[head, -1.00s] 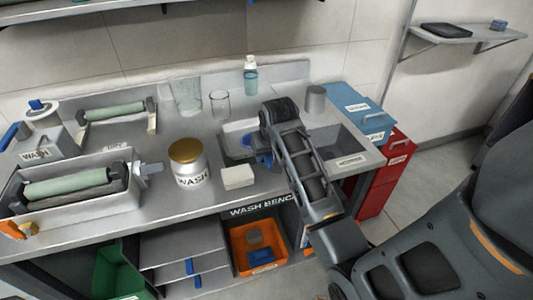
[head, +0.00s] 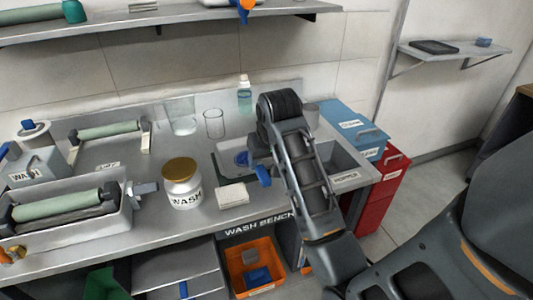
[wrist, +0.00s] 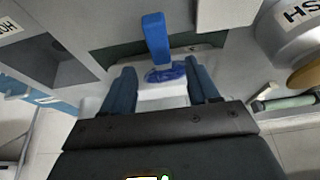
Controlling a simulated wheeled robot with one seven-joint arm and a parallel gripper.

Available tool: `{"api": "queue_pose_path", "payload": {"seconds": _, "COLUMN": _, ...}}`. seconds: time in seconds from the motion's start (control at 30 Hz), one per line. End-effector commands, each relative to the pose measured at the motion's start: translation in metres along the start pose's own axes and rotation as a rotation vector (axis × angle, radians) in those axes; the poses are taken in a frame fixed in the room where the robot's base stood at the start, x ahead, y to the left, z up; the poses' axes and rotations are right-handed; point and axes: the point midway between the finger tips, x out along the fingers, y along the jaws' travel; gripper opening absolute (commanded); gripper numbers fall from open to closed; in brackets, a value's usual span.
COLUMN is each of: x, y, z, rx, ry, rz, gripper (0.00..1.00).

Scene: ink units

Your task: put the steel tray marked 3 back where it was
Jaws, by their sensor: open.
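A pale, light grey tray-like piece (head: 233,152) lies on the bench under my gripper, with a blue oval patch (wrist: 165,73) on it. I read no 3 on it, so I cannot tell if it is the steel tray. A blue upright handle (wrist: 156,38) stands beyond the patch in the wrist view and shows beside my wrist in the head view (head: 263,176). My gripper (wrist: 163,78) is open, its two fingers either side of the blue patch, with nothing seen held. In the head view my arm hides most of it.
The WASH jar (head: 182,188) and a white block (head: 232,195) stand left of my gripper. Glass beakers (head: 214,124) and a bottle (head: 244,96) stand behind. Below are steel shelves (head: 180,265) and an orange bin (head: 235,262).

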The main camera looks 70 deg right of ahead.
Motion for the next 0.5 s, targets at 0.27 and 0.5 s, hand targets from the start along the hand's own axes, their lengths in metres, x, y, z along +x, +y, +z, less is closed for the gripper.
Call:
{"api": "queue_pose_path", "payload": {"seconds": 0.27, "x": -0.036, "y": 0.0, "z": -0.001, "rx": 0.001, "ry": 0.002, "rz": -0.001, "gripper": 0.6}}
{"api": "queue_pose_path", "payload": {"seconds": 0.5, "x": -0.039, "y": -0.001, "z": 0.001, "rx": -0.004, "ry": 0.002, "rz": 0.0, "gripper": 0.6}}
